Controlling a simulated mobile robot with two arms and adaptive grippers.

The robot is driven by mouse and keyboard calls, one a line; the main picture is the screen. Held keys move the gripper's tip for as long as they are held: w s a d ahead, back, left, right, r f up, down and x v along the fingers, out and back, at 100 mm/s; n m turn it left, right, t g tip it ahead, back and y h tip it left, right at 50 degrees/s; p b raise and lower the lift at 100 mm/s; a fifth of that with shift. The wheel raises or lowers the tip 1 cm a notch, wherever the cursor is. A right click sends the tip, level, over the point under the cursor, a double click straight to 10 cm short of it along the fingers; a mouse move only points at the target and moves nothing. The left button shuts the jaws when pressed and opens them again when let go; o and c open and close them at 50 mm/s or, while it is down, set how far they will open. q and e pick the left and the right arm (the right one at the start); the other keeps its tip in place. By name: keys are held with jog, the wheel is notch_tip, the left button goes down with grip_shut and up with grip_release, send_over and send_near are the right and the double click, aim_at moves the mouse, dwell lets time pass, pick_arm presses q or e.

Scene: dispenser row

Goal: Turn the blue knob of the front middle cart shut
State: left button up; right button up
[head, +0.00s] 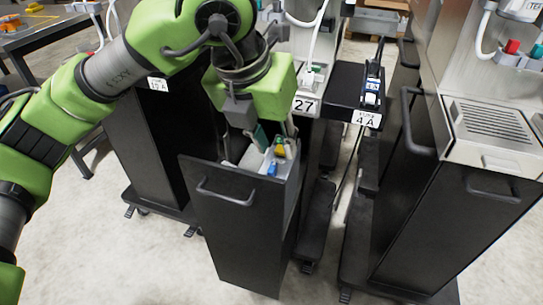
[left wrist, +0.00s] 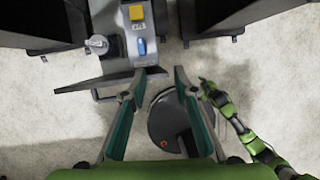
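The front middle cart (head: 237,245) is a tall black cart with a front handle and a grey top panel. Its blue knob (head: 272,168) shows on the panel below a yellow part. In the left wrist view the blue knob (left wrist: 141,46) is a small upright oval below a yellow block (left wrist: 137,12). My left gripper (head: 248,142) is above the panel, its teal fingers partly hiding it. In the left wrist view the left gripper (left wrist: 159,72) is open and empty, the knob ahead of its left fingertip, apart in the picture. My right gripper (left wrist: 205,88) is small there; its fingers are unclear.
A grey round knob (left wrist: 97,44) sits left of the blue one. A black cart (head: 155,130) stands behind left. A black box (head: 350,90) juts out behind right. A larger cart (head: 455,215) stands at right. Bare floor (head: 155,265) lies front left.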

aim_at(272, 168)
pick_arm(q)
jog(key=shift+n+t+y, duration=0.3)
jog(key=shift+y, duration=0.2)
jog(key=x, duration=0.4)
jog(key=w+a+x, duration=0.1)
jog(key=x, duration=0.3)
jog(key=a+x, duration=0.1)
jog(key=x, duration=0.3)
jog(key=shift+w+r+b, duration=0.1)
jog(key=shift+w+b, duration=0.25)
jog(key=shift+b, duration=0.05)
jog(key=shift+w+f, duration=0.1)
jog(key=shift+f, duration=0.3)
pick_arm(e)
jog(key=shift+w+a+r, duration=0.1)
jog(key=shift+w+r, duration=0.3)
jog(key=shift+r, duration=0.2)
jog(key=shift+w+a+r, duration=0.1)
jog(key=shift+w+r, duration=0.3)
jog(key=shift+r, duration=0.2)
pick_arm(q)
grip_shut()
pick_arm(e)
jog(key=shift+s+d+f, duration=0.1)
jog(key=shift+s, duration=0.05)
